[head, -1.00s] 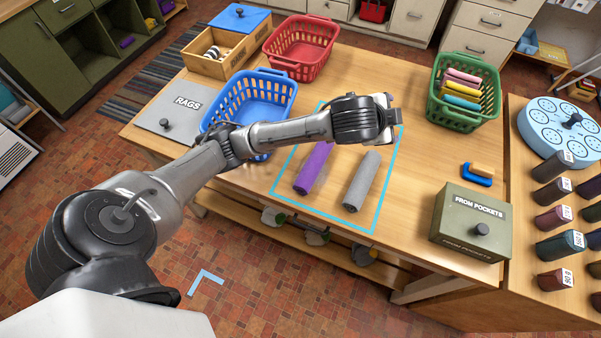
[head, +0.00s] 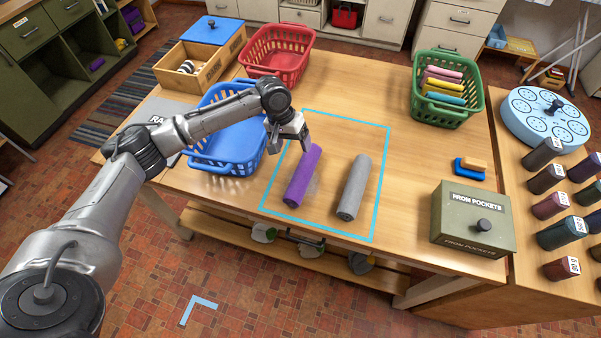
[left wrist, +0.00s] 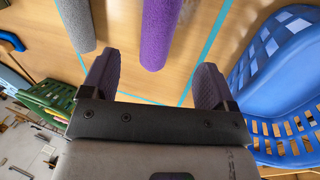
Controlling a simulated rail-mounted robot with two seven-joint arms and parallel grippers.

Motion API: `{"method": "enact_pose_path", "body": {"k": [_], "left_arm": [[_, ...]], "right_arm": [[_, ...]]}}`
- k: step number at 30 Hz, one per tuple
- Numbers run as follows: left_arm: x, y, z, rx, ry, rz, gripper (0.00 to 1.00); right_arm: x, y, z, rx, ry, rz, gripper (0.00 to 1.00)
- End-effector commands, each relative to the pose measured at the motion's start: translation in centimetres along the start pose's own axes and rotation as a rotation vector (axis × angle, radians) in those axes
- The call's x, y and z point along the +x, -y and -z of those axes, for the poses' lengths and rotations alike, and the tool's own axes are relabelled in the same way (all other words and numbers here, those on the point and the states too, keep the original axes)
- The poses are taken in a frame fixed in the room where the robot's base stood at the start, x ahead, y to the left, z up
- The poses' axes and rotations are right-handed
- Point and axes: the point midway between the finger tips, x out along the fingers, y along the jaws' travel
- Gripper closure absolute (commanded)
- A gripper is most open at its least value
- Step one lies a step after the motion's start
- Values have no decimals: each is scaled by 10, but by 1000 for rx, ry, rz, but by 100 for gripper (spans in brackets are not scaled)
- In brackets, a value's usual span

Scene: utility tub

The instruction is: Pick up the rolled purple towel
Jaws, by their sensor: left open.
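The rolled purple towel (head: 303,177) lies on the table inside a blue tape outline, left of a rolled grey towel (head: 354,187). My left gripper (head: 292,148) is just beyond the purple towel's far end, above the table. In the left wrist view the purple towel (left wrist: 158,32) comes in from the top, ahead of the open fingers of my left gripper (left wrist: 155,85) and roughly between them, with nothing held. The grey towel (left wrist: 77,22) lies beside it there. My right gripper is not in view.
A blue basket (head: 226,160) stands close left of my left gripper, with a red basket (head: 275,62) behind. A green basket (head: 437,115) holds folded cloths at the right. A "FROM POCKETS" box (head: 466,243) stands at the front right. The table between the baskets is clear.

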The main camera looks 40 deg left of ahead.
Motion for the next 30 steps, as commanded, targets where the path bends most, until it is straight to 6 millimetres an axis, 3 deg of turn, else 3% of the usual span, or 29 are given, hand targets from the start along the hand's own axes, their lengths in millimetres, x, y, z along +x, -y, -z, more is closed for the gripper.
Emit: {"method": "enact_pose_path", "body": {"k": [12, 25, 30], "left_arm": [[67, 1, 0, -9, 1, 2, 20], [89, 1, -1, -7, 0, 2, 20], [108, 4, -2, -7, 0, 2, 20]], "right_arm": [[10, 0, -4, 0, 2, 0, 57], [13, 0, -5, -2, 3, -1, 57], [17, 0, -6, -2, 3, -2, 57]]}}
